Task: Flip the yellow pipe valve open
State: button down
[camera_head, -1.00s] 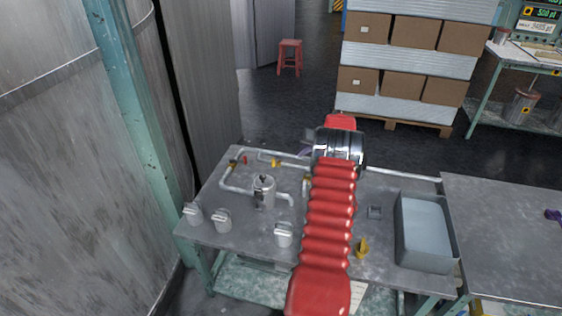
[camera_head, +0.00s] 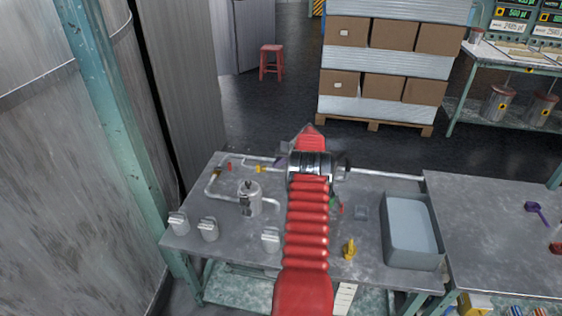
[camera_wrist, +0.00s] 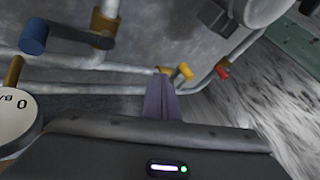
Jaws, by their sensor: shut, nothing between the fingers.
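The yellow pipe valve (camera_wrist: 185,71) is a small yellow handle on a thin grey pipe in the wrist view, just beyond and right of my fingertips. In the head view it is a small yellow spot (camera_head: 258,169) on the pipework at the back left of the table. My gripper (camera_wrist: 161,84) has purple fingers, shut together and empty, pointing at the pipe beside the valve. A small gap seems to lie between fingertips and handle, but contact is hard to tell. In the head view my red arm hides most of the gripper.
A red-handled valve (camera_wrist: 222,70) sits right of the yellow one. A blue-handled valve (camera_wrist: 33,36) and a round gauge (camera_wrist: 14,112) are at left. A metal canister (camera_head: 249,198), a loose yellow piece (camera_head: 349,249) and a grey bin (camera_head: 411,262) stand on the table.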

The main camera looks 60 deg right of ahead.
jog(key=w+a+f, duration=0.2)
jog(key=w, duration=0.3)
jog(key=shift+f, duration=0.2)
jog(key=shift+w, duration=0.1)
